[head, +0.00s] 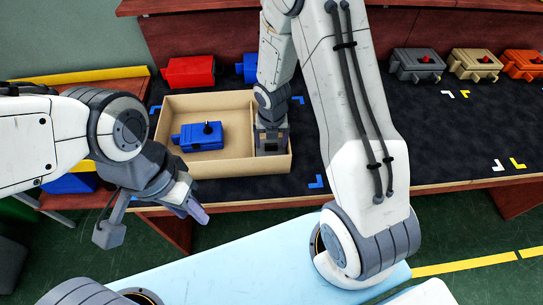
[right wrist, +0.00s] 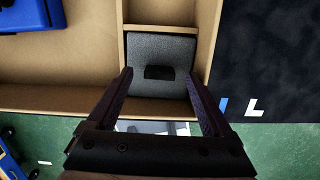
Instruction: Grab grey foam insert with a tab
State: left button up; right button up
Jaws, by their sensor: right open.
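The grey foam insert (right wrist: 172,52) lies in the narrow right compartment of the cardboard box (head: 219,187). Its dark tab (right wrist: 158,73) is near its middle. My right gripper (right wrist: 160,80) is open over the insert, with one finger on each side of the tab and apart from it. In the head view my right gripper (head: 271,138) reaches down into that compartment and hides most of the insert. My left gripper (head: 152,220) is open and empty, in front of the box and to the left.
A blue part (head: 202,137) lies in the box's large left compartment. A red part (head: 189,72) stands behind the box. Grey (head: 417,64), tan (head: 474,65) and orange (head: 523,65) parts stand at the back right. The dark belt (head: 440,140) right of the box is clear.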

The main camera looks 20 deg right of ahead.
jog(key=shift+f, duration=0.75)
pick_arm(q)
jog(key=shift+f, duration=0.4)
pick_arm(e)
jog(key=shift+w+r, duration=0.1)
jog(key=shift+c, duration=0.6)
grip_shut()
